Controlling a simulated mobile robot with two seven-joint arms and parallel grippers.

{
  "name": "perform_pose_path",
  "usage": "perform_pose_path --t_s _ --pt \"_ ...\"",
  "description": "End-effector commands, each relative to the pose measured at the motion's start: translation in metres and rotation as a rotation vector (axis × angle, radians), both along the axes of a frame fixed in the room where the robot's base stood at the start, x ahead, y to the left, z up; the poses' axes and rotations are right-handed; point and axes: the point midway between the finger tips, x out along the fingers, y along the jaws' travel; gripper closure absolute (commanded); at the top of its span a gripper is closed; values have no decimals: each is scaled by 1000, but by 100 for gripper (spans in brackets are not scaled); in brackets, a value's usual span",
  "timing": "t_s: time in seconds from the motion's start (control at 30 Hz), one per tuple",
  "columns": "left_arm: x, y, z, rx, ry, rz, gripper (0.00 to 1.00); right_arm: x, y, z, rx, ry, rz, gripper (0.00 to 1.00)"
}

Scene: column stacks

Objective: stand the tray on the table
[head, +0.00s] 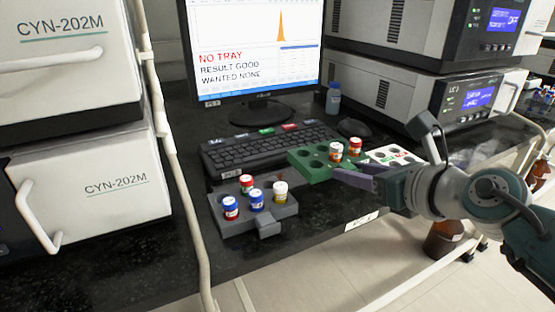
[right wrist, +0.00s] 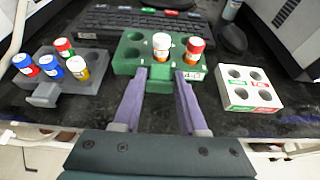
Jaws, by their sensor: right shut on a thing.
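The green tray (head: 309,162) has several round holes and carries two vials with orange-red caps, an orange-red vial (head: 355,146) and a paler one (head: 335,152). It also shows in the right wrist view (right wrist: 128,58). My right gripper (head: 350,174) is shut on the tab at the tray's near side; in the right wrist view the purple fingers lie either side of the tab (right wrist: 160,84). The tray looks level, near the table (head: 160,262); I cannot tell whether its underside touches. My left gripper is out of view.
A grey tray (head: 269,213) with several capped vials stands left of the green tray. A white block (right wrist: 262,103) with empty holes stands at right. The keyboard (head: 262,149), mouse (head: 354,127) and monitor (head: 255,50) are behind. The table's front edge is close.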

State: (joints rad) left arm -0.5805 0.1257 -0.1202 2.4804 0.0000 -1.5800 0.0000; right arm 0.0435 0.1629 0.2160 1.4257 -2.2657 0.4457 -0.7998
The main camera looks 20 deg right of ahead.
Motion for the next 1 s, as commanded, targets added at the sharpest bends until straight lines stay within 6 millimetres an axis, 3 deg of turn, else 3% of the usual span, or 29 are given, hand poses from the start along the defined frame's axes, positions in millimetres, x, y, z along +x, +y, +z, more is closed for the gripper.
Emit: perform_pose_path --t_s 0.03,0.17,0.57,0.6,0.83,1.0 --pt "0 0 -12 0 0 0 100 0 0 -15 0 1 -1 100" --pt "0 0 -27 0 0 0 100 0 0 -34 1 1 1 100" --pt "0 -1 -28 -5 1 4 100 0 0 -36 0 -1 0 100" --pt "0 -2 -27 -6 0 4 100 0 0 -36 0 0 0 56" --pt "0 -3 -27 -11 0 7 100 0 0 -36 0 0 0 30" --pt "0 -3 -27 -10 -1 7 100 0 0 -36 1 1 0 29"
